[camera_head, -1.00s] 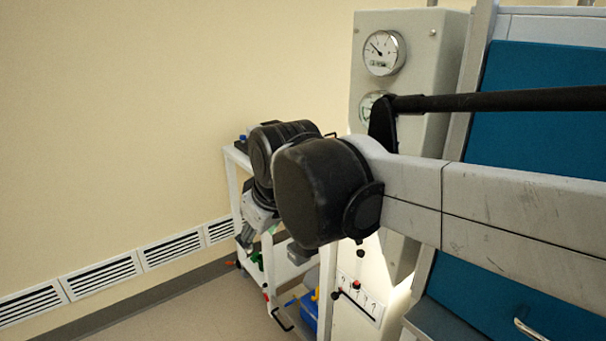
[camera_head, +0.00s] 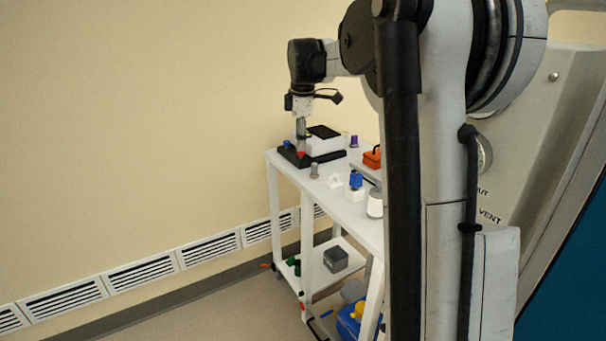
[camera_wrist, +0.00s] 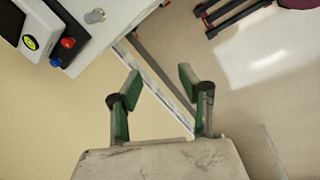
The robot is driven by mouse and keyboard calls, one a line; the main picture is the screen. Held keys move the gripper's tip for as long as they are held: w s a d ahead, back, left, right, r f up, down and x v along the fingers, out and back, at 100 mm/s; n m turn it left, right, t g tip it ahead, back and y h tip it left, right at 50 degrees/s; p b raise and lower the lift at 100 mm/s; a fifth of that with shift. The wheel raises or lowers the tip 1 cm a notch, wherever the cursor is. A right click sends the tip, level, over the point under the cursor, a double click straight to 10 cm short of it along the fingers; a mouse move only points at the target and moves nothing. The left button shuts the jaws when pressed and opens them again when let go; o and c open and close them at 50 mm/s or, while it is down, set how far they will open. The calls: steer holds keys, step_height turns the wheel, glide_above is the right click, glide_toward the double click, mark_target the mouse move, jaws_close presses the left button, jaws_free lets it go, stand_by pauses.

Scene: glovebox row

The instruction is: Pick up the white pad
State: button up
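I cannot make out a flat white pad for certain in either view. A small white piece (camera_head: 334,181) lies on the white cart top (camera_head: 348,211), but its shape is too small to tell. My gripper (camera_wrist: 158,78) is open and empty in the wrist view, its two green-lined fingers apart. Below it there show the cart's edge and the floor. In the head view my gripper hangs pointing down at the cart's far left end, by a device with a white body and black base (camera_head: 323,146); its fingertips are not clear there.
On the cart stand a grey metal cylinder (camera_head: 314,170), a blue-topped white item (camera_head: 355,182), a white cylinder (camera_head: 375,204) and an orange box (camera_head: 372,158). The lower shelf holds a grey box (camera_head: 335,260). The wall is at the left. My arm hides the cart's right part.

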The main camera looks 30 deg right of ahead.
steer(key=w+d+f+n+g+p, duration=0.1)
steer(key=w+d+f+n+p, duration=0.25)
steer(key=d, duration=0.75)
steer(key=n+g, duration=0.1)
steer(key=n, duration=0.1)
glide_above(335, 173)
step_height(335, 173, down, 5)
steer(key=shift+y, duration=0.4)
steer(key=f, duration=0.8)
steer(key=shift+s+d+f+p, duration=0.15)
steer(key=shift+d+f+p, duration=0.05)
steer(key=shift+p, duration=0.1)
steer(key=shift+w+a+f+p, duration=0.1)
steer(key=shift+w+f+p, duration=0.1)
steer(key=shift+f, duration=1.15)
steer(key=shift+w+a+f+p, duration=0.1)
steer(key=shift+f+p, duration=0.05)
steer(key=shift+f, duration=1.2)
jaws_close()
